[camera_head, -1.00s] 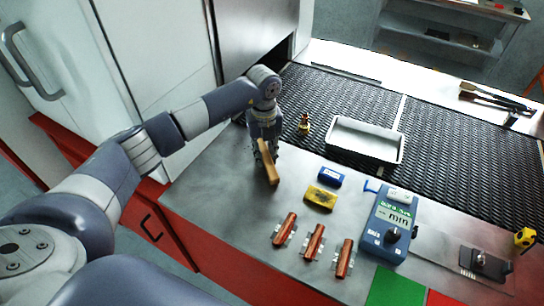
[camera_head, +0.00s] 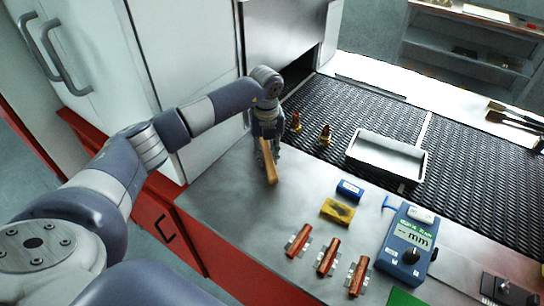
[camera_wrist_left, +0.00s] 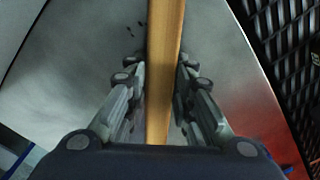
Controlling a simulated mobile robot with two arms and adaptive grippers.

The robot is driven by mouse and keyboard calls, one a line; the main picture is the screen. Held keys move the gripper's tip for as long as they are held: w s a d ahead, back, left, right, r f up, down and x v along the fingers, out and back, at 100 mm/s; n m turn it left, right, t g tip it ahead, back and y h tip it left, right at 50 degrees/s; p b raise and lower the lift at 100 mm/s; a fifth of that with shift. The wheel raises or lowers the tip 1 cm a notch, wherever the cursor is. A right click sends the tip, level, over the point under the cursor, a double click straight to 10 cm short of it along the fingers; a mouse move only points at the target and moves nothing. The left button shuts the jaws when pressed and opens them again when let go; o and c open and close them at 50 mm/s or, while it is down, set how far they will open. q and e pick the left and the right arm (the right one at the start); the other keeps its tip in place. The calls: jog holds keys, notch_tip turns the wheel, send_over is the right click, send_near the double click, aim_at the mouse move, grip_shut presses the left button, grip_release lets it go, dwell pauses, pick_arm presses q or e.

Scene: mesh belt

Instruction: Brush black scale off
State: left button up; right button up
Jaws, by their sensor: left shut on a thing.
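My left gripper (camera_head: 267,146) is shut on a wooden bar-like handle (camera_head: 268,162), held over the left end of the steel counter. In the left wrist view, the handle (camera_wrist_left: 164,70) runs between the two fingers (camera_wrist_left: 157,85); its far end is cut off, and no bristles show. A few small black flecks (camera_wrist_left: 130,32) lie on the grey surface left of the handle in that view. Two small brass-coloured fittings (camera_head: 325,135) (camera_head: 296,122) stand on the black mesh belt (camera_head: 330,104), right of the gripper. My right gripper is not in view.
A white tray (camera_head: 388,153) sits on the belt. On the counter (camera_head: 230,190) are a blue block (camera_head: 349,190), a yellow block (camera_head: 337,211), several reddish-brown cylinders in clips (camera_head: 328,256) and a blue meter (camera_head: 409,240). The cabinet (camera_head: 185,70) stands behind my left arm.

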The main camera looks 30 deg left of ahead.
aim_at(297, 173)
pick_arm(q)
jog(key=shift+a+f, duration=0.1)
jog(key=shift+a, duration=1)
jog(key=shift+w+b, duration=0.5)
jog(key=shift+w, duration=0.15)
jog(key=shift+s+d+p, duration=0.25)
jog(key=shift+d+p, duration=0.15)
jog(key=shift+d, duration=1.1)
jog(key=shift+s+d+p, duration=0.2)
jog(key=shift+d+p, duration=0.15)
jog(key=shift+d, duration=1.15)
jog(key=shift+s+d+p, duration=0.1)
jog(key=shift+d+p, duration=0.25)
jog(key=shift+d, duration=2.75)
jog(key=shift+a, duration=0.1)
jog(key=shift+r+p, duration=2)
jog(key=shift+r, duration=1.2)
